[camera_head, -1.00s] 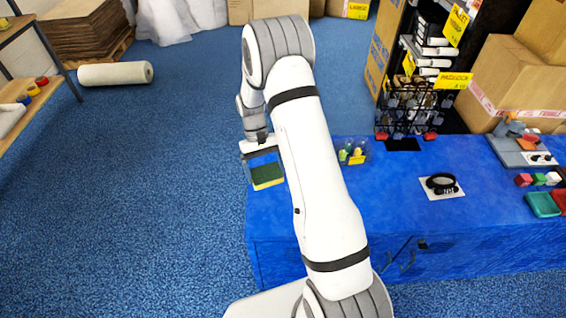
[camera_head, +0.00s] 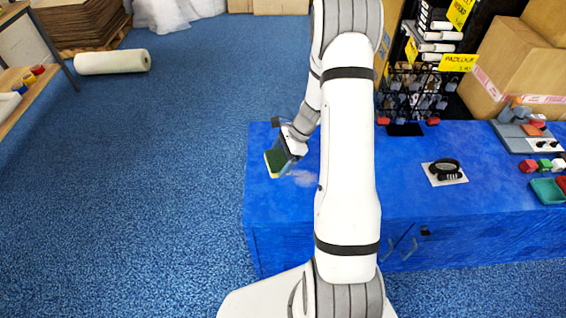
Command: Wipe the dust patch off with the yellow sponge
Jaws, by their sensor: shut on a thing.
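My gripper (camera_head: 285,143) is over the left end of the blue counter (camera_head: 262,205). It is shut on the yellow sponge (camera_head: 274,163), which has a dark green face and a yellow edge. The sponge is tilted in the picture, near the counter's left edge; I cannot tell whether it touches the top. A pale, faint dust patch (camera_head: 304,178) lies on the counter just right of and below the sponge. My arm passes close to the right of the patch and may hide part of it.
A black padlock or cable coil (camera_head: 444,170) lies on a white card to the right. A wire rack (camera_head: 413,95) stands behind the counter. Teal and red trays (camera_head: 547,191) sit at the far right. Blue carpet (camera_head: 150,200) is open to the left.

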